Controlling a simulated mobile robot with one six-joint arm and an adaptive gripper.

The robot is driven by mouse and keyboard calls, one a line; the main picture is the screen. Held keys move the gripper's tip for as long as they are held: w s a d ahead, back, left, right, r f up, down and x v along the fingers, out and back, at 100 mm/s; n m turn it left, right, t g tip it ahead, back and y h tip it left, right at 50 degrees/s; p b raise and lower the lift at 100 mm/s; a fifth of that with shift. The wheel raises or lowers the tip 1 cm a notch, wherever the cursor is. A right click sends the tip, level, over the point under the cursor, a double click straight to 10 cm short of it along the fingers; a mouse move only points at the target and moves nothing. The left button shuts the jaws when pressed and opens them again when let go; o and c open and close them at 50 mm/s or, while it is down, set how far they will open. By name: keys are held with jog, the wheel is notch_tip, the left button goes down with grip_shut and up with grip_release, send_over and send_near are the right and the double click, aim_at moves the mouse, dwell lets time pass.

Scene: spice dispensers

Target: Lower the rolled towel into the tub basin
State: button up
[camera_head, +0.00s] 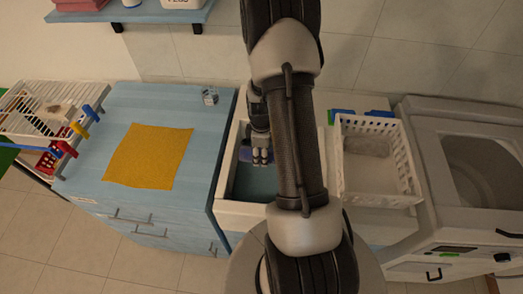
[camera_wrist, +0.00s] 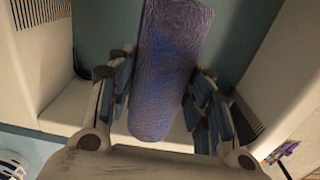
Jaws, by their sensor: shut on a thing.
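The rolled towel (camera_wrist: 170,60) is a blue-purple cylinder, lying lengthwise between my gripper's two fingers in the wrist view. My gripper (camera_wrist: 160,105) is shut on it. In the head view my gripper (camera_head: 260,158) points down over the opening of the white tub basin (camera_head: 238,216), and a small purple part of the rolled towel (camera_head: 245,154) shows beside the fingers. The basin has a teal inside, seen behind the towel in the wrist view. My arm hides the basin's right part. I cannot tell whether the towel touches the basin's bottom.
A blue cabinet (camera_head: 90,185) with a yellow cloth (camera_head: 148,156) stands left of the basin. A white basket (camera_head: 378,190) stands to the right, then a washing machine (camera_head: 480,170). A drying rack (camera_head: 50,110) with colored pegs is at far left.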

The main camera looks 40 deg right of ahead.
notch_tip(320, 180, down, 13)
jog(key=b, duration=0.9)
jog(key=o, duration=1.2)
notch_tip(320, 180, up, 12)
jog(key=shift+r, duration=0.1)
